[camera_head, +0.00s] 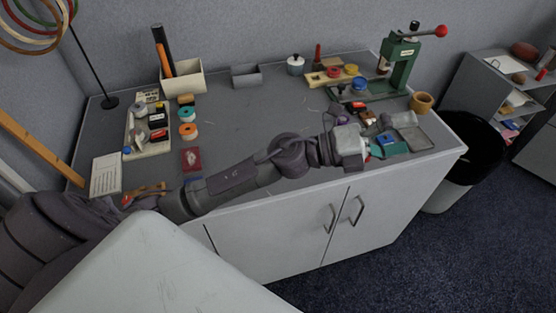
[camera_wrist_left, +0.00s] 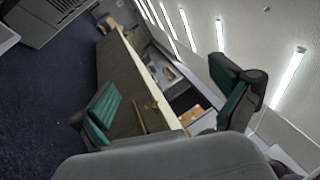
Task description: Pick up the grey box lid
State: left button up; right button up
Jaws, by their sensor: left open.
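A flat grey piece (camera_head: 418,141) that looks like the grey box lid lies at the right front of the table, just right of my left gripper. My left gripper (camera_head: 380,149) is open above the front right edge of the table, with teal pads on its fingers. In the left wrist view its two fingers (camera_wrist_left: 166,102) stand wide apart with nothing held between them. A small open grey box (camera_head: 246,77) stands at the back of the table. My right gripper is not in view.
A green press (camera_head: 401,55) with a red knob stands at the back right. A wooden cup (camera_head: 421,102) is behind the flat grey piece. A black bin (camera_head: 474,150) stands beside the table. The table's middle (camera_head: 240,118) is clear.

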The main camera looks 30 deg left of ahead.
pick_arm(q)
jog(key=a+f+m+g+y, duration=0.3)
jog(key=f+m+g+y, duration=0.3)
jog(key=f+m+g, duration=0.45)
jog(key=w+a+f+m+y, duration=0.1)
jog(key=a+y, duration=1.1)
jog(key=a, duration=1.4)
jog(key=shift+g, duration=0.35)
jog(key=f, duration=0.4)
jog(key=f+p, duration=0.1)
jog(key=f, duration=0.3)
jog(key=shift+w+d, duration=0.1)
jog(key=shift+d, duration=0.1)
jog(key=shift+f, duration=0.55)
jog(key=f, duration=0.2)
jog(key=f+p, duration=0.1)
jog(key=f, duration=0.1)
jog(key=shift+w+a+f, duration=0.1)
jog(key=shift+a+f, duration=0.1)
jog(key=shift+f, duration=0.05)
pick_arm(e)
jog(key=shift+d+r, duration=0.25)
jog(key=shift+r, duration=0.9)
